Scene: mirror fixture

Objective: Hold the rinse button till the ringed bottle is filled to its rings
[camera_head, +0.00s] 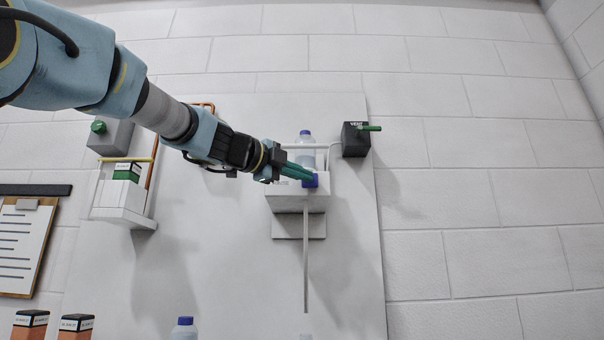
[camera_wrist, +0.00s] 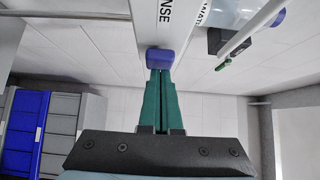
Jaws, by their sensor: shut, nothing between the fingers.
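The blue rinse button (camera_head: 311,181) is on the front of a white dispenser box (camera_head: 284,188) on the wall panel. It also shows in the wrist view (camera_wrist: 160,59) beside the letters "NSE". My gripper (camera_head: 309,175) is shut and empty, its green fingertips at the button and seemingly touching it; in the wrist view the fingertips (camera_wrist: 160,74) meet the button's near edge. How far the button is pressed I cannot tell. A clear bottle with a blue cap (camera_head: 305,133) stands behind the button on the dispenser. Its rings and fill level are too small to make out.
A dark box marked VENT (camera_head: 355,139) with a green lever (camera_head: 370,128) is right of the dispenser. A white holder (camera_head: 122,197) with a green-labelled carton is at left, near a clipboard (camera_head: 25,240). Another blue-capped bottle (camera_head: 185,328) and orange cartons (camera_head: 76,328) stand below.

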